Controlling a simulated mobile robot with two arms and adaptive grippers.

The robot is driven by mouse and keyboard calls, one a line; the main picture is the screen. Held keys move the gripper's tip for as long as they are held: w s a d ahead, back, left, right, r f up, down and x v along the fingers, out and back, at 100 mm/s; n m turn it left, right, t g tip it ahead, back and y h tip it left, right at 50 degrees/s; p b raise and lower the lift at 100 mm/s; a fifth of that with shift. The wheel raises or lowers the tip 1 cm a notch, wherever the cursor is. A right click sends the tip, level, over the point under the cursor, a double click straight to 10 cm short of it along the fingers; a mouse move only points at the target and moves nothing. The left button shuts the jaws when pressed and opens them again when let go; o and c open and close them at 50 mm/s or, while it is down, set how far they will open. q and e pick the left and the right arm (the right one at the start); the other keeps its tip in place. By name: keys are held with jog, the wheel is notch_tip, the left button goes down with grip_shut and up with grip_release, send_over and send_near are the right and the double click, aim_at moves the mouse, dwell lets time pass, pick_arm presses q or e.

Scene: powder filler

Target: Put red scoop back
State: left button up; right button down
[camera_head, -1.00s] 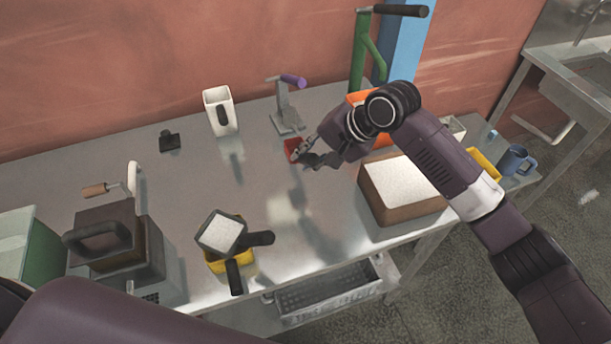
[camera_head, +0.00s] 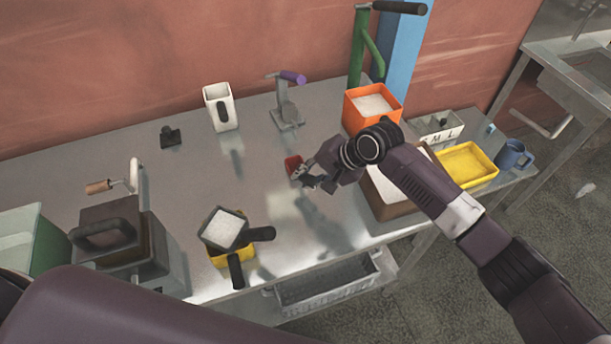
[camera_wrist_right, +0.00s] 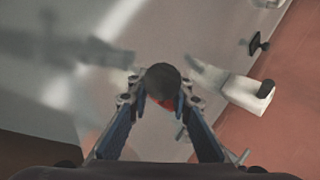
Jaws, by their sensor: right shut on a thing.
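The red scoop (camera_head: 292,166) is at the fingertips of my right gripper (camera_head: 306,176), above the middle of the metal table. In the right wrist view the two fingers (camera_wrist_right: 160,103) close around a dark round handle end (camera_wrist_right: 163,80), with a bit of red behind it. My right gripper is shut on the scoop. Most of the scoop is hidden by the gripper. My left arm (camera_head: 150,310) crosses the lower left of the head view, and its gripper is out of the picture.
An orange bin (camera_head: 372,122) of white powder stands at the back right, near a grey box marked S M L (camera_head: 436,138). A yellow tray (camera_head: 466,165) and blue mug (camera_head: 514,157) stand farther right. A white pitcher (camera_head: 220,107) and purple-handled tool (camera_head: 287,105) stand behind.

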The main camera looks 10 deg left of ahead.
jog(key=c, duration=1.7)
grip_release()
jog(key=shift+c, duration=0.2)
jog(key=shift+r, duration=0.15)
jog(key=b+v, duration=0.2)
jog(key=v, duration=1)
